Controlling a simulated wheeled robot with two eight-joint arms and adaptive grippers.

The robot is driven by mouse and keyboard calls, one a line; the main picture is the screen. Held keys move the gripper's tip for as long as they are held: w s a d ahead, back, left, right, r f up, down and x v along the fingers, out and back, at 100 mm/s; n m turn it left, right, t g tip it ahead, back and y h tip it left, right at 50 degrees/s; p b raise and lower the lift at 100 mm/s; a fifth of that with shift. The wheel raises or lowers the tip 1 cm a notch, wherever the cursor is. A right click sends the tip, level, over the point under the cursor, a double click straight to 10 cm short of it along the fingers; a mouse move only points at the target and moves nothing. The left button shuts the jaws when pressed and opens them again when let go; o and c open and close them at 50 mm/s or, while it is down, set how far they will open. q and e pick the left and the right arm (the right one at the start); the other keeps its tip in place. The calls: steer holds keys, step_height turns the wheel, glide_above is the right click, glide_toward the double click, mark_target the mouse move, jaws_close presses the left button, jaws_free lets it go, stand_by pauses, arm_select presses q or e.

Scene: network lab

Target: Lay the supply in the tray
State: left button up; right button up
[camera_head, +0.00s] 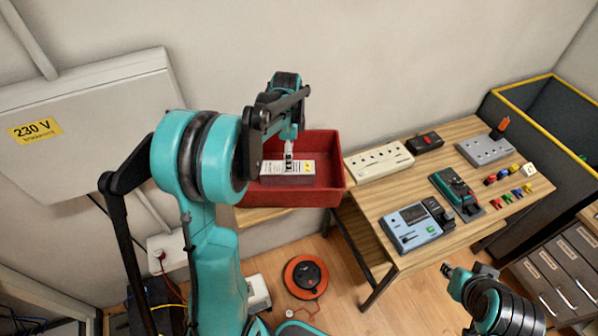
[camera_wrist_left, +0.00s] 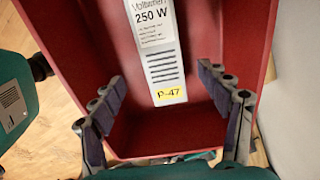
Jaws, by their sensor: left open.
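The supply (camera_head: 300,168) is a pale box with a printed label. It appears to lie flat inside the red tray (camera_head: 322,198). In the left wrist view, the supply (camera_wrist_left: 165,60) shows "250 W" and a yellow P-47 tag, with red tray walls (camera_wrist_left: 50,35) on both sides. My left gripper (camera_head: 289,151) is over the tray. In the left wrist view, its fingers (camera_wrist_left: 165,112) are spread wide, apart from the supply, with nothing between the tips. My right gripper (camera_head: 450,271) is at lower right, away from the tray; its jaws are too small to read.
A wooden bench (camera_head: 375,215) right of the tray carries a white power strip (camera_head: 379,162), a blue meter (camera_head: 412,227), a green device (camera_head: 456,192) and several small coloured parts. A cable reel (camera_head: 306,276) lies on the floor. A dark yellow-edged bin (camera_head: 540,115) stands behind the bench.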

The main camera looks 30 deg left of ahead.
arm_select(q)
steer(key=f+b, duration=0.1)
steer(key=f, duration=0.6)
steer(key=shift+w+a+f+b, duration=0.1)
steer(key=shift+a+f+b, duration=0.1)
steer(key=shift+f+b, duration=0.2)
jaws_close()
